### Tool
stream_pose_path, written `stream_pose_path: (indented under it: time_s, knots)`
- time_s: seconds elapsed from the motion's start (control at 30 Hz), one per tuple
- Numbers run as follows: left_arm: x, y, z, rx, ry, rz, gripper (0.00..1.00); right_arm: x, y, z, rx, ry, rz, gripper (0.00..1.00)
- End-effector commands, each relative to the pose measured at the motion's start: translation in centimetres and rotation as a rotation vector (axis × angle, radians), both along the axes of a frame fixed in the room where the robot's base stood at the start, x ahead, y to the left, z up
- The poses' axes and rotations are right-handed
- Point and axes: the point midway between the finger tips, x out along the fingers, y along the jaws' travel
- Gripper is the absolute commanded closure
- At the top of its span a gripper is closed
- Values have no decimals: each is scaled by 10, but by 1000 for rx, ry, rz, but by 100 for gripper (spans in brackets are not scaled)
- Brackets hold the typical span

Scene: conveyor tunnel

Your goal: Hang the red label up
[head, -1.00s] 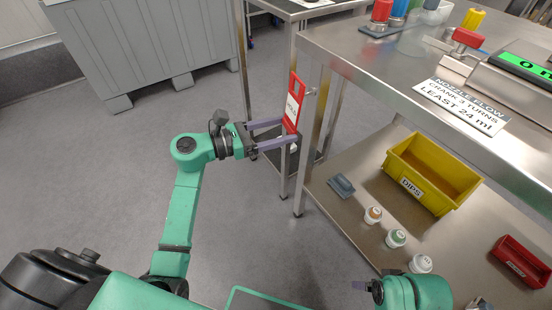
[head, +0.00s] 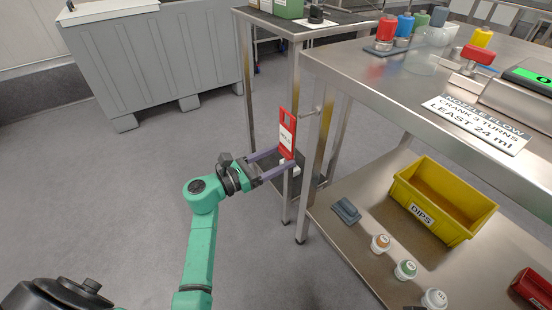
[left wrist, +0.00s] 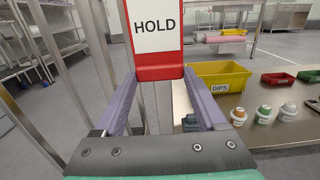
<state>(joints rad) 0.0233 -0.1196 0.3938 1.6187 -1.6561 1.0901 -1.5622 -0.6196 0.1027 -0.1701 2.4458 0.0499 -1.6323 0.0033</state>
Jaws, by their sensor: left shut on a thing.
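The red label (head: 287,142) is a tall red frame around a white card. It hangs upright in the air at the fingertips of my left gripper (head: 283,158), which is shut on its lower end. In the left wrist view the label (left wrist: 158,73) reads HOLD, and its lower red edge lies between the fingertips of my left gripper (left wrist: 160,78). A small metal peg (head: 312,112) sticks out from the leg of the steel table, just right of the label's upper part. A gap shows between label and peg. The right gripper is not in view.
The steel table (head: 368,86) stands at the right, its lower shelf holding a yellow DIPS bin (head: 440,205), several small tubs and a red bin (head: 535,287). A second steel table (head: 262,22) stands behind. A grey container (head: 150,60) stands at back left. Left floor is clear.

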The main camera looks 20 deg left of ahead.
Motion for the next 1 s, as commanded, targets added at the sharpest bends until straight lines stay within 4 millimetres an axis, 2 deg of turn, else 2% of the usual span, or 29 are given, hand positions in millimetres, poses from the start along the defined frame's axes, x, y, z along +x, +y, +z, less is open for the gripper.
stream_pose_path:
  time_s: [0.43, 1.0]
  knots:
    - [1, -1, -1, -1, -1, 0, 100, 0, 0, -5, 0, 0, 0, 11]
    - [23, -19, -2, 1, -1, -1, 100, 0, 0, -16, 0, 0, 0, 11]
